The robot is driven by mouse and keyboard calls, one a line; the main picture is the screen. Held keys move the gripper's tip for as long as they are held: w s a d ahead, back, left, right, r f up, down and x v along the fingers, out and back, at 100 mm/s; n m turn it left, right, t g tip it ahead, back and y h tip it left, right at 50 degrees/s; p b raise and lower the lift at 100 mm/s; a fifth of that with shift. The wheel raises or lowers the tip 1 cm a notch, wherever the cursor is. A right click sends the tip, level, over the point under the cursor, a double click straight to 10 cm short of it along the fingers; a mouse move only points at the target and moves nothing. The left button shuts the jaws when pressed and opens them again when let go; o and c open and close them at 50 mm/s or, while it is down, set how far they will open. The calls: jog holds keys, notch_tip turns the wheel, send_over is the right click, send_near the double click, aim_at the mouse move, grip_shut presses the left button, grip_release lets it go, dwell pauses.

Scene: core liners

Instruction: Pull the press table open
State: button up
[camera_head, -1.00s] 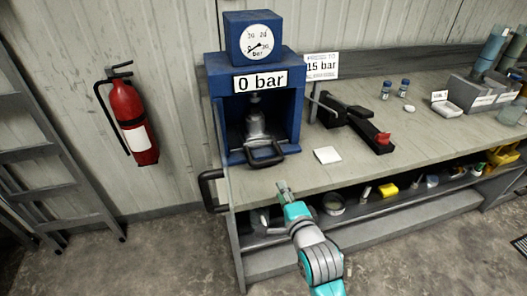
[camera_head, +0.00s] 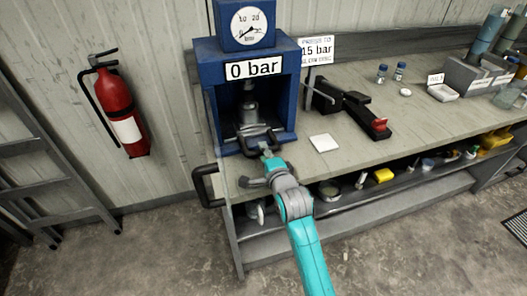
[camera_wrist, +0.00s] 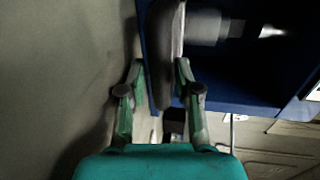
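The press (camera_head: 207,75) is a blue frame on the left end of the bench, with a "0 bar" sign and a dial on top. A dark looped handle (camera_head: 258,139) sticks out at the front of its base. My gripper (camera_head: 266,153) is at this handle in the head view, partly covering it. In the wrist view, the two fingers of my gripper (camera_wrist: 161,72) stand apart on either side of the dark handle bar (camera_wrist: 166,55). A gap shows at the left finger; the right finger is very close to the bar, and I cannot tell whether it touches.
A second black handle (camera_head: 207,186) sits on the bench's left end. A white square (camera_head: 323,143) and a black lever tool (camera_head: 366,115) lie right of the press on the bench (camera_head: 420,125). A fire extinguisher (camera_head: 116,105) hangs on the wall. The floor in front is clear.

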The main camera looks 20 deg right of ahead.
jog(key=shift+w+f, duration=0.1)
jog(key=shift+w, duration=0.45)
grip_shut()
jog(key=shift+s, duration=0.1)
